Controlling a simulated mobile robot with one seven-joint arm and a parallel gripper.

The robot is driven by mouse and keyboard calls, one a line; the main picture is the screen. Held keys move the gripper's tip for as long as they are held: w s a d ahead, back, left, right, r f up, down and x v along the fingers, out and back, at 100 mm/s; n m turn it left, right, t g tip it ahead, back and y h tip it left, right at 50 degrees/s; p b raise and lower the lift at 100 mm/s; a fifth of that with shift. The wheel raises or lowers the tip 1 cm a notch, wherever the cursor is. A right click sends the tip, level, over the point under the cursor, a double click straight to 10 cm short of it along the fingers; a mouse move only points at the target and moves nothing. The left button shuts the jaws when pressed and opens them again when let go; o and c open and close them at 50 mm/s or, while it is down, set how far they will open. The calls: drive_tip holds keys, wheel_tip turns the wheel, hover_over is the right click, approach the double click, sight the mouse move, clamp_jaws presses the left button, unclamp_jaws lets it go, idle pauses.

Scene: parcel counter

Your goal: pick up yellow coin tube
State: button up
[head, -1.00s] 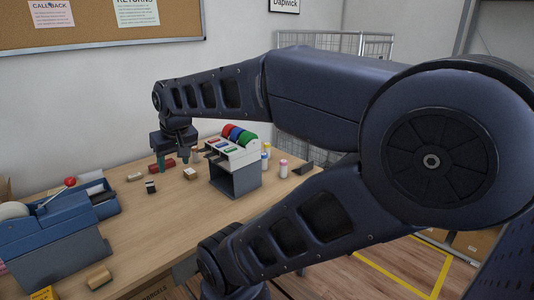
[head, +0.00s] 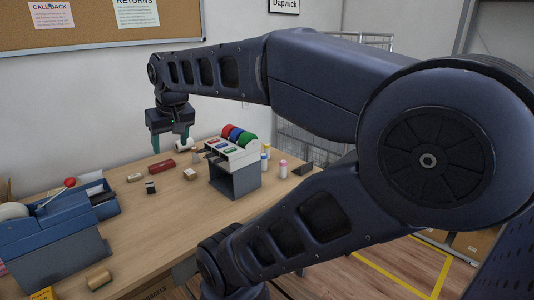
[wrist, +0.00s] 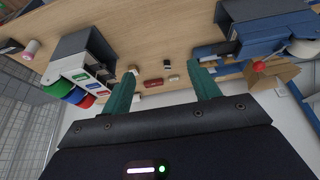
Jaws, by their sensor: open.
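The yellow coin tube (head: 267,147) appears to be the small pale tube with a yellow top just right of the grey rack in the head view. It stands close behind a blue-marked tube (head: 265,161) and is partly hidden. I cannot make it out in the wrist view. My gripper (head: 171,146) is open and empty above the back of the counter, left of the rack and well apart from the tube. Its two green fingers are spread in the wrist view (wrist: 163,76).
The grey rack (head: 236,182) with coloured rolls stands between my gripper and the tubes. A pink tube (head: 283,169) is nearby. A red block (head: 161,168), a black stamp (head: 150,187) and a cream block (head: 190,174) lie on the counter. A blue dispenser (head: 55,230) is at left.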

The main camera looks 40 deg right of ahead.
drive_tip(key=w+d+r+m+h, duration=0.1)
drive_tip(key=w+d+r+m, duration=0.2)
drive_tip(key=w+d, duration=0.6)
drive_tip(key=w+d+r+m, duration=0.2)
drive_tip(key=w+d+r, duration=0.2)
drive_tip(key=w+d, duration=0.5)
drive_tip(key=m+g+h, duration=0.2)
drive_tip(key=m+h, duration=0.1)
drive_tip(key=m, duration=0.4)
hover_over(267, 150)
drive_tip(key=a, duration=0.2)
wheel_tip(267, 150, down, 8)
drive_tip(key=f, duration=2.5)
drive_tip(key=shift+s+d, duration=0.25)
drive_tip(key=x, duration=0.4)
drive_tip(key=shift+f, duration=0.1)
drive_tip(key=shift+x, duration=2.85)
drive_tip(key=shift+w+d, duration=0.1)
drive_tip(key=c, duration=1.2)
